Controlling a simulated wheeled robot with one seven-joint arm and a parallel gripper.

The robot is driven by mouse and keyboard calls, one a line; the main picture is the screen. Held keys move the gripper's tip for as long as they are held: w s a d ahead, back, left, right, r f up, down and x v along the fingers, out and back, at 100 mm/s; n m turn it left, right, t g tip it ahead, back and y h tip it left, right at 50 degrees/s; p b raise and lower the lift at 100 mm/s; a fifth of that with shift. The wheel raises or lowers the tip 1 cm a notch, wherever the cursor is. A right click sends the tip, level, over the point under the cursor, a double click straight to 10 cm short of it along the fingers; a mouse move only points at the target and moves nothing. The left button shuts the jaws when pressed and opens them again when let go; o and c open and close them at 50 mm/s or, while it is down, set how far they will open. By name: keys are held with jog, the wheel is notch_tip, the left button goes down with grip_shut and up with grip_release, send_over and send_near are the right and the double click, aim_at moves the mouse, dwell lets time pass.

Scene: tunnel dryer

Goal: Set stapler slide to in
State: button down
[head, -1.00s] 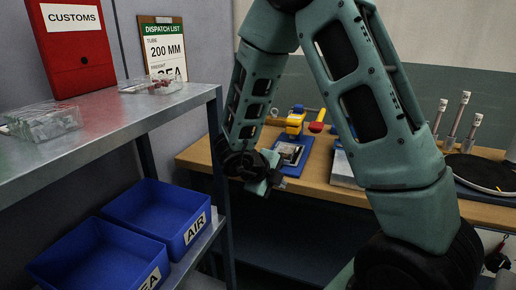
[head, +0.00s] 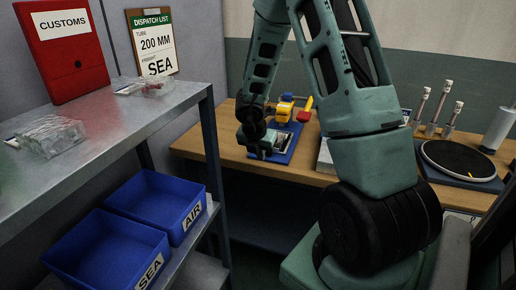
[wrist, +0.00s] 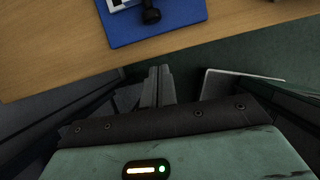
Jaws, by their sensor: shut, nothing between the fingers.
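A blue base plate (head: 289,150) lies on the wooden bench in the head view, with a yellow device (head: 285,110) at its back. My arm hides part of the plate, and I cannot make out the stapler slide's position. In the wrist view the front of the blue plate (wrist: 185,27) shows at the top, with a black knob (wrist: 151,15) at its near edge and a white-and-dark part beside it. My gripper (wrist: 159,70) is shut and empty, its fingertips short of the plate and apart from the knob. In the head view my gripper (head: 262,153) overlaps the plate's near left part.
The wooden bench (head: 205,143) has bare room left of the plate. A round black disc (head: 458,160) and several upright tubes stand at the right. A metal shelf (head: 110,118) with blue AIR and SEA bins stands at the left.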

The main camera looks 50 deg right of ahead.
jog(key=x, duration=0.2)
jog(key=shift+f, duration=0.25)
jog(key=shift+w+d+r+p, duration=0.15)
jog(key=shift+d+p, duration=0.1)
jog(key=shift+d, duration=0.35)
jog(key=shift+w+d+p, duration=0.2)
jog(key=shift+d+p, duration=0.05)
jog(key=shift+d, duration=0.35)
jog(key=shift+w+d+p, duration=0.3)
jog(key=shift+w+d, duration=0.05)
jog(key=shift+d, duration=0.45)
jog(key=shift+w+d+p, duration=0.1)
jog(key=shift+d+p, duration=0.15)
jog(key=shift+p, duration=0.05)
jog(key=shift+w+d+p, duration=0.25)
jog(key=shift+d+p, duration=0.15)
jog(key=shift+d, duration=0.2)
jog(key=shift+w+d+p, duration=0.2)
jog(key=shift+d+p, duration=0.15)
jog(key=shift+d, duration=0.2)
jog(key=shift+w+d+p, duration=0.25)
jog(key=shift+d+p, duration=0.15)
jog(key=shift+d, duration=0.2)
